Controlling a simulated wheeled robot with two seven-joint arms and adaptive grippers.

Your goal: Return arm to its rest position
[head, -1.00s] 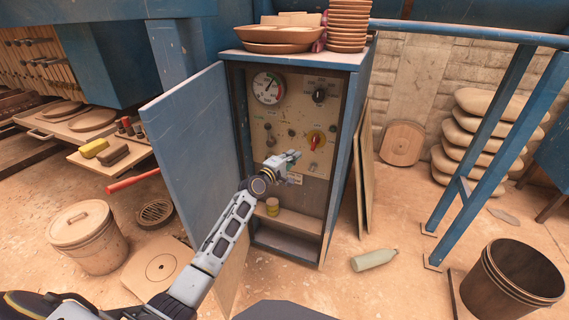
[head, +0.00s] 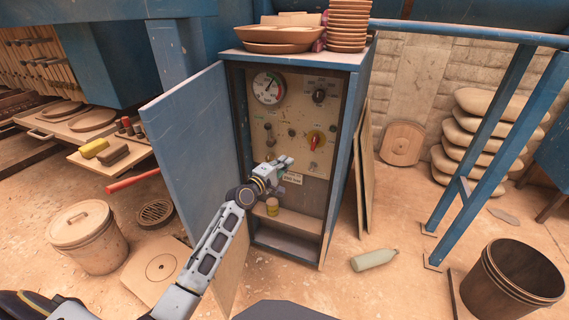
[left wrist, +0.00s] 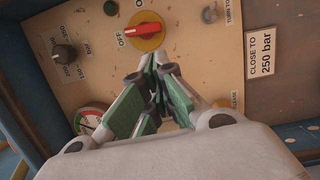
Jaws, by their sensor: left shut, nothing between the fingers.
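My left gripper (head: 289,160) is shut and empty in front of the lower part of the control panel (head: 286,112) in the blue cabinet. In the left wrist view its fingers (left wrist: 155,65) are together, pointing toward the panel below a red switch on a yellow plate (left wrist: 145,29). A pressure gauge (head: 268,88) and a black knob (head: 319,96) sit at the panel's top. My right gripper is not in view.
The cabinet's blue door (head: 188,145) stands open at the left, close to my left arm. Stacked clay dishes (head: 347,25) stand on top. A bottle (head: 374,260) lies on the floor, and a bucket (head: 512,275) stands at right.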

